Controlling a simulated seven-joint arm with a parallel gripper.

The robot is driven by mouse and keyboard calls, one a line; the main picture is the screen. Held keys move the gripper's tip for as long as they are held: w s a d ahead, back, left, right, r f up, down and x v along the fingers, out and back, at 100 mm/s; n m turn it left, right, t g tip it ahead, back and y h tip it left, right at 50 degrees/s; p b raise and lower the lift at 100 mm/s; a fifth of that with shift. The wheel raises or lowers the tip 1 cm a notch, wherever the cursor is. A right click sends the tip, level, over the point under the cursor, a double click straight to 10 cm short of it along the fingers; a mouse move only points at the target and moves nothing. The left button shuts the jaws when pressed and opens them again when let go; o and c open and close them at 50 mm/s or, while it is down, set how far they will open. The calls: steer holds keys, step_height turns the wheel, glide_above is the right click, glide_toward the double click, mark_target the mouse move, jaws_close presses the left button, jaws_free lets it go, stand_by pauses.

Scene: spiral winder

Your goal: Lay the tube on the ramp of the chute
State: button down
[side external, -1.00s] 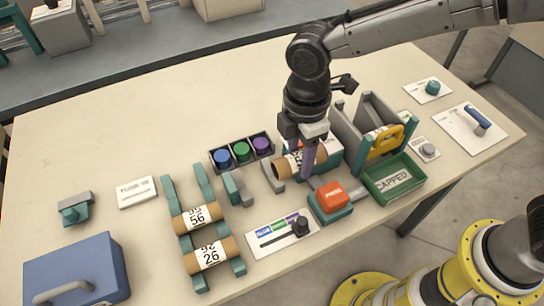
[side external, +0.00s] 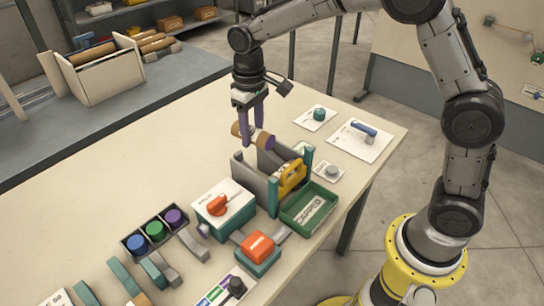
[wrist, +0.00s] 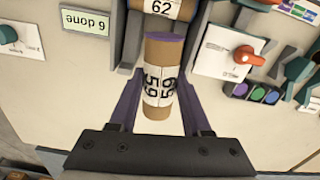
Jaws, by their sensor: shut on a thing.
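My gripper (side external: 251,128) is shut on a brown cardboard tube (side external: 240,130) with a white number label and a purple end. It holds the tube above the table, just behind the chute (side external: 246,177), with the purple end toward the chute. The chute has grey side walls, teal posts and a yellow handle (side external: 292,178). In the wrist view the tube (wrist: 158,115) lies between the purple fingers, its purple end near the chute's mouth. Another labelled tube (wrist: 168,8) lies between the chute walls there. The ramp is mostly hidden in the side view.
A white-and-teal machine with a red knob (side external: 217,204) stands left of the chute. A green tray (side external: 310,205) is in front of it, with a red button box (side external: 257,247) nearby. Plates with a teal knob (side external: 318,114) and blue lever (side external: 364,128) lie to the right. Table behind-left is clear.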

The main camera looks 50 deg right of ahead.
steer(key=w+d+m, duration=0.2)
steer(key=d+m, duration=0.3)
steer(key=d, duration=0.2)
steer(key=s+a+r+n, duration=0.2)
steer(key=s+r+n, duration=0.1)
steer(key=s+n, duration=0.75)
steer(key=s+a+r+n, duration=0.1)
steer(key=s+r+n, duration=0.3)
steer(key=s+n, duration=0.6)
steer(key=n, duration=0.1)
glide_above(271, 145)
steer(key=s+d, duration=0.1)
steer(key=s, duration=0.3)
step_height(271, 145, down, 4)
steer(key=w+f, duration=0.4)
steer(key=shift+a+f, duration=0.15)
steer(key=shift+f, duration=0.05)
steer(key=shift+w+f, duration=0.3)
steer(key=shift+f, duration=0.15)
steer(key=f, duration=0.3)
steer(key=shift+w+f, duration=0.2)
steer(key=shift+f, duration=0.05)
steer(key=shift+f, duration=0.35)
